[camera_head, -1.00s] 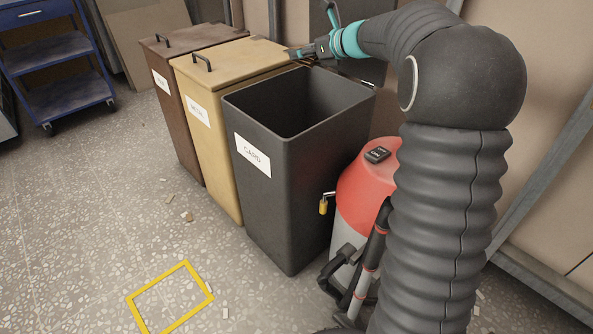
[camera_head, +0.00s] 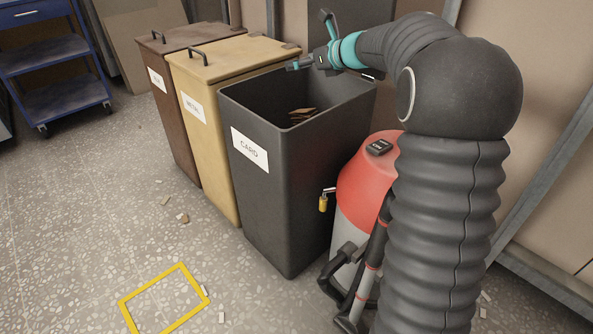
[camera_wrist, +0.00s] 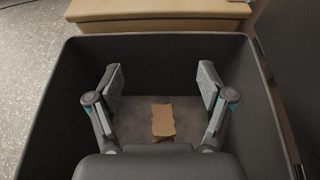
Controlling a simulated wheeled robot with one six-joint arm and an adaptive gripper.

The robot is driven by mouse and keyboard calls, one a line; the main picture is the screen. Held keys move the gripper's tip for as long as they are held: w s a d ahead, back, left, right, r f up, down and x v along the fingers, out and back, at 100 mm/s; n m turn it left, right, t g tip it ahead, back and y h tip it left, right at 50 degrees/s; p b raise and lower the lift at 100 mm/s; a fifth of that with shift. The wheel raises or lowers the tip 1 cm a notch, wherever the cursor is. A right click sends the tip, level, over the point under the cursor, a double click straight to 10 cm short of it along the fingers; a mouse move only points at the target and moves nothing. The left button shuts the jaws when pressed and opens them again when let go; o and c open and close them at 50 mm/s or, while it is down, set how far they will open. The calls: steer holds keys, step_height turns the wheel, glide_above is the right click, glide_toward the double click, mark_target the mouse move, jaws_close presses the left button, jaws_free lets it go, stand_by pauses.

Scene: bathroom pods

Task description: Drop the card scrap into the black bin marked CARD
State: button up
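The black bin (camera_head: 290,185) marked CARD stands open with no lid, its white label (camera_head: 250,149) on the front. The brown card scrap (camera_head: 302,113) shows inside the bin, below the rim. In the wrist view the scrap (camera_wrist: 163,121) lies below and between the fingers, clear of both, with the grey bin floor around it. My gripper (camera_head: 296,64) is over the bin's back part, near the rim. In the wrist view my gripper (camera_wrist: 162,85) has its two fingers spread wide and empty, with the bin's rim (camera_wrist: 160,37) around them.
A yellow bin (camera_head: 215,130) and a brown bin (camera_head: 172,110), both lidded, stand left of the black bin. A red and grey vacuum (camera_head: 367,182) stands close at its right. Small scraps and a yellow floor outline (camera_head: 164,300) lie in front. A blue cart (camera_head: 55,75) is at far left.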

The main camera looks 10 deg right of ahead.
steer(key=v, duration=1.2)
stand_by(0.3)
